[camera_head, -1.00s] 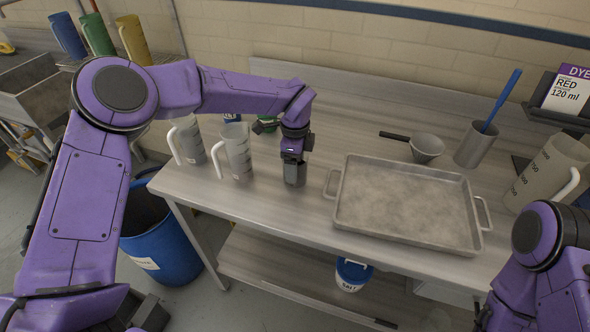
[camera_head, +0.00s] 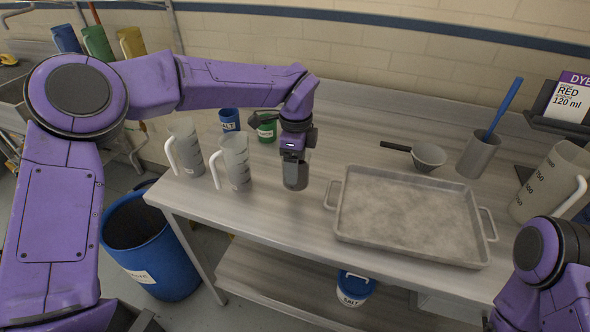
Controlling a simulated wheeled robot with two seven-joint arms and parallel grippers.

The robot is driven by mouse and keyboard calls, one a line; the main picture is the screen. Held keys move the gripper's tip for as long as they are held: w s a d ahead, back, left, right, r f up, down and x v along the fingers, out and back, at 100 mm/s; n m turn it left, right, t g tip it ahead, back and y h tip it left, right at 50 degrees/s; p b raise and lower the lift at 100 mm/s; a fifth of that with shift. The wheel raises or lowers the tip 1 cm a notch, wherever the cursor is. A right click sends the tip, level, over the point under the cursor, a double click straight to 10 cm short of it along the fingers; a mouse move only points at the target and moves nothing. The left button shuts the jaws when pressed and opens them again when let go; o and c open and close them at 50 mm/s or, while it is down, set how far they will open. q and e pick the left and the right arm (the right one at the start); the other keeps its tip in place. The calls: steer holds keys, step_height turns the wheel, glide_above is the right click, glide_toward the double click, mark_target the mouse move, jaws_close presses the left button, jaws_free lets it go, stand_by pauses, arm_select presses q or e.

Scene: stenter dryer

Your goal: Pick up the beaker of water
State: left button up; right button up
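A small grey beaker (camera_head: 296,176) is at the middle of the steel table, left of the tray. My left gripper (camera_head: 295,155) points down at its top, with the fingertips at the rim. The gripper seems shut on the beaker and holds it upright, perhaps slightly above the table. The fingers are small and partly hidden, and I cannot see any water inside. My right arm shows at the lower right, but its gripper is out of view.
Two clear graduated jugs (camera_head: 236,160) stand to the left, with blue (camera_head: 229,119) and green (camera_head: 266,129) tubs behind. A metal tray (camera_head: 410,258) lies right of the beaker. A strainer (camera_head: 428,157), a grey cup (camera_head: 478,156) and a large jug (camera_head: 548,184) stand farther right.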

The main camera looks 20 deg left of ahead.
arm_select(q)
steer(key=s+r, duration=0.1)
steer(key=s+d+r+b, duration=0.1)
steer(key=r, duration=0.1)
steer(key=shift+s+r, duration=0.15)
steer(key=shift+s, duration=0.15)
steer(key=s+d+r+b, duration=0.3)
steer(key=s+r+b, duration=0.1)
steer(key=s, duration=0.4)
steer(key=shift+s+d+r, duration=0.15)
steer(key=shift+s+d, duration=0.05)
steer(key=shift+d, duration=0.15)
